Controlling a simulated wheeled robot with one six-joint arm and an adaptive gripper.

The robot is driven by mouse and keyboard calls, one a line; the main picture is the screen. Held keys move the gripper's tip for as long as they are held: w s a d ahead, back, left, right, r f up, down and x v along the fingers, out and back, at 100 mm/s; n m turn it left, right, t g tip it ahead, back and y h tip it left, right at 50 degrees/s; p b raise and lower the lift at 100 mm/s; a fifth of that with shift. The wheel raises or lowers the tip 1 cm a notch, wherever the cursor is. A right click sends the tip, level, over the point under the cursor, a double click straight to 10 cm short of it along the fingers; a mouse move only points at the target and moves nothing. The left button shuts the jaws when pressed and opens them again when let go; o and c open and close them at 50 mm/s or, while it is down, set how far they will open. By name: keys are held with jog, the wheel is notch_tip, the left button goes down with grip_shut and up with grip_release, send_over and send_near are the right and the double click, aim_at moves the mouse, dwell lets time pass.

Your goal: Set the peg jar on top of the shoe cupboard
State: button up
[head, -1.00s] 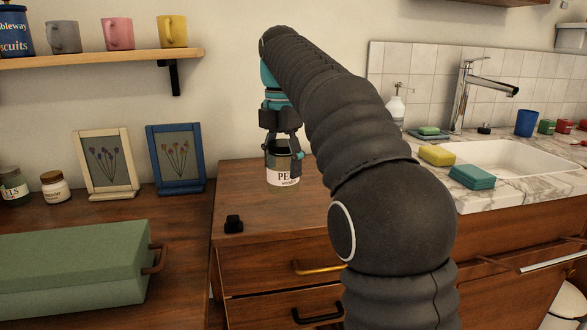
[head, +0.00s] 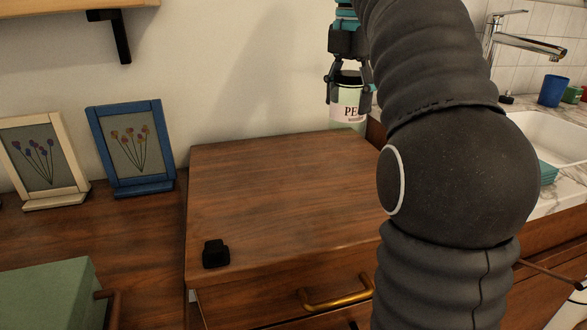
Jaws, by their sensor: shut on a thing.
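The jar hangs upright at the far right corner of a brown wooden drawer cabinet (head: 275,185). I cannot tell whether its base touches anything. No cabinet is marked as the shoe cupboard, so I cannot tell which one it is. My arm hides the cabinet's right side.
A small black object (head: 215,253) sits on the cabinet's front left; the rest of its visible top is bare. Two picture frames, cream (head: 43,163) and blue (head: 134,147), and a green box (head: 48,298) stand left. A sink (head: 552,135) is at right.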

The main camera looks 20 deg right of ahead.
jog(key=s+d+r, duration=0.1)
jog(key=s+d, duration=0.3)
jog(key=s, duration=0.1)
jog(key=shift+m, duration=0.4)
jog(key=shift+w+a+f+b, duration=0.4)
jog(key=shift+w+a+f, duration=0.05)
jog(key=shift+w+f, duration=1.4)
jog(key=shift+w+a+f+b, duration=0.45)
jog(key=shift+w+f, duration=1.15)
jog(key=shift+w, duration=0.3)
jog(key=shift+w+a+f+b, duration=0.4)
jog(key=shift+w+a+f, duration=0.05)
jog(key=shift+w+f, duration=1.4)
jog(key=o, duration=1.3)
jog(key=shift+w+r+p, duration=0.1)
jog(key=shift+r+p, duration=1.4)
jog(key=shift+r, duration=2.35)
